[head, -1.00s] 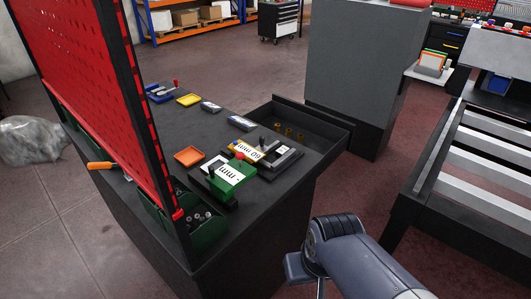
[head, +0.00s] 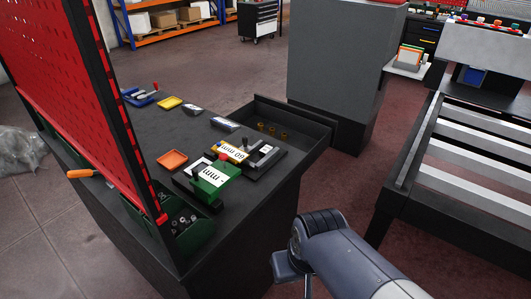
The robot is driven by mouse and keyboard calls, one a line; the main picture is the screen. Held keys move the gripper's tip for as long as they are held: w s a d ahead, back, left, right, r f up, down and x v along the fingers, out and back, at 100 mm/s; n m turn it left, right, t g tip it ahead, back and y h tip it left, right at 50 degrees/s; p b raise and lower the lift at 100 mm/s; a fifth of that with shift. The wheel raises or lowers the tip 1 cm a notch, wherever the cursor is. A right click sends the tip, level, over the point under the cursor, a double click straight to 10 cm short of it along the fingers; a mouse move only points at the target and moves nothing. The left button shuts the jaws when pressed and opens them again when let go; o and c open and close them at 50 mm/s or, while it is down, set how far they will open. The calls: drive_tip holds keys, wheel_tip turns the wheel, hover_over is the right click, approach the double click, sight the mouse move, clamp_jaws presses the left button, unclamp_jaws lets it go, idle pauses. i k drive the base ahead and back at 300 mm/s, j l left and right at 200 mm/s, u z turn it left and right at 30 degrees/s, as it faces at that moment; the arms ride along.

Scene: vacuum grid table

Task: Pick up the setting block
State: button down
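On the dark workbench (head: 235,222), a green block (head: 205,186) with a white label ending in "mm" sits on a dark base near the front. Just behind it is a yellow block (head: 238,146) with a white label that seems to read "60 mm", beside a grey metal piece (head: 264,154) on a dark plate. Red and black knobs stand near both labelled blocks. I cannot tell which is the setting block. My arm (head: 345,258) comes in from the bottom right, clear of the bench.
An orange tray (head: 172,160), a yellow tray (head: 169,103) and a blue fixture (head: 143,97) lie along the bench. A red pegboard (head: 70,85) borders its left, with a green bin (head: 182,226) below. A slatted frame (head: 470,160) stands right.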

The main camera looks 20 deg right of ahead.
sight(267, 149)
drive_tip(key=i+l+u, duration=0.2)
drive_tip(key=u, duration=0.3)
drive_tip(key=i+l+u, duration=0.3)
drive_tip(key=u, duration=0.2)
drive_tip(key=i+l+u, duration=0.15)
drive_tip(key=l+u, duration=0.35)
drive_tip(key=j, duration=0.15)
